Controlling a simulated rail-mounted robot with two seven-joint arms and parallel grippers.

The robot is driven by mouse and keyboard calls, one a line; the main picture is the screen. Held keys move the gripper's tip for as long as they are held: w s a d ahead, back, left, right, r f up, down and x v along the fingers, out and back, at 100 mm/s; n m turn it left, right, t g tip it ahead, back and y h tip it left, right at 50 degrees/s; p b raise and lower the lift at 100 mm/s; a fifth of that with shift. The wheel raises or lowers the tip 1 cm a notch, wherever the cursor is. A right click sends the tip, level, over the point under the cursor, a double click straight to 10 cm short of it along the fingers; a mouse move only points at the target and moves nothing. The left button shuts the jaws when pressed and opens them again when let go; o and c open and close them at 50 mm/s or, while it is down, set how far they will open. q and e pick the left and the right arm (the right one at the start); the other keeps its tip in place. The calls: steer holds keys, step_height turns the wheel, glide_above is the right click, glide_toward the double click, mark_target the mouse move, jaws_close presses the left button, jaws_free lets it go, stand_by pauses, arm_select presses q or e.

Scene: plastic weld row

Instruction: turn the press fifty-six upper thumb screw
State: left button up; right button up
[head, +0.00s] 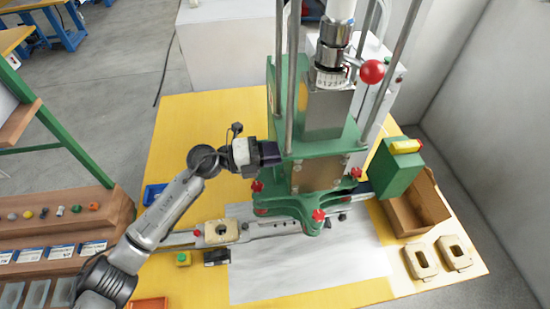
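The green press (328,140) stands on the yellow table, with steel columns and a numbered collar (332,78) near its top. Small red star-shaped thumb screws show on its lower part: one at the left (257,186), one at the right (355,173) and one at the front (319,215). I cannot tell which is the upper one. My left gripper (272,154) is at the left side of the press body, above the left red screw. Its dark fingers point right; their tips and anything between them are too small to make out. My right gripper is out of view.
A green box (394,168) and a cardboard box (418,202) stand at the right. Beige frames (421,260) lie at front right. A white sheet (300,275) covers the table front. A wooden rack (125,208) is at left.

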arm_select(q)
steer(key=m+b, duration=2.1)
steer(key=b, duration=0.1)
steer(key=shift+b, duration=0.3)
steer(key=o, duration=0.8)
steer(key=shift+o, duration=0.6)
steer(key=shift+a, duration=0.1)
